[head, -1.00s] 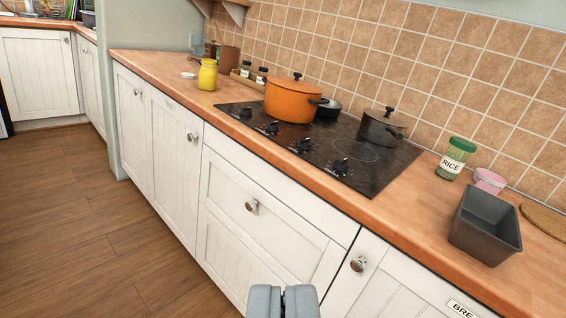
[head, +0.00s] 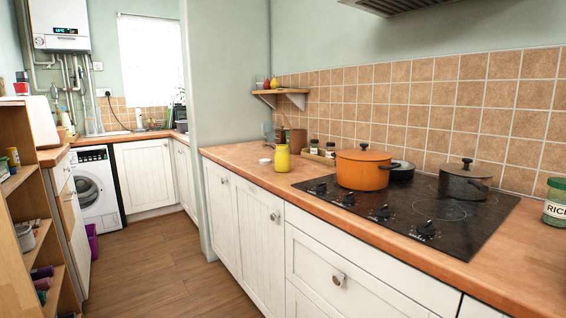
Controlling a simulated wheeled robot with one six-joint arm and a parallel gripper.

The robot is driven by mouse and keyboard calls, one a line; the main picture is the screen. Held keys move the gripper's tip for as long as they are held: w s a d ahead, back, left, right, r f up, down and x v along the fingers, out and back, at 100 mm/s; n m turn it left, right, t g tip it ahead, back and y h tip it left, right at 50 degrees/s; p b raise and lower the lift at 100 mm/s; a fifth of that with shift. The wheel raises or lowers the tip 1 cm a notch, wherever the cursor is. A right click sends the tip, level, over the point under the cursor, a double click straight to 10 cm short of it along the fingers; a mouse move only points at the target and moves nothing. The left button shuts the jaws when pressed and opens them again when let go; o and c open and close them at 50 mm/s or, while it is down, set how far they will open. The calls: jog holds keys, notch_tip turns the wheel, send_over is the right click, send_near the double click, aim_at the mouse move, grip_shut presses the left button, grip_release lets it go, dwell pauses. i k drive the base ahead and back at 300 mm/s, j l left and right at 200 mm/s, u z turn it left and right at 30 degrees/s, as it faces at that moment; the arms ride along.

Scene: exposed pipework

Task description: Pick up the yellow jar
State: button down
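The yellow jar (head: 282,158) stands upright on the wooden countertop (head: 240,156), left of the black hob and near the counter's front edge. A small white lid-like disc (head: 265,161) lies just left of it. The jar is fully in view and nothing holds it. My gripper is not in view in the present frame.
An orange pot (head: 362,169) and a grey pot (head: 465,182) stand on the hob (head: 430,215). Small spice jars (head: 322,152) and a brown canister (head: 296,140) stand behind the yellow jar. Open wooden floor (head: 150,275) lies left of the counter, with shelves (head: 30,240) at far left.

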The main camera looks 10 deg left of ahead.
aim_at(282, 157)
jog(key=i+u, duration=0.15)
jog(key=i, duration=0.55)
jog(key=i+u, duration=0.2)
jog(key=i, duration=0.5)
jog(key=i+l+u, duration=0.15)
jog(key=i, duration=0.55)
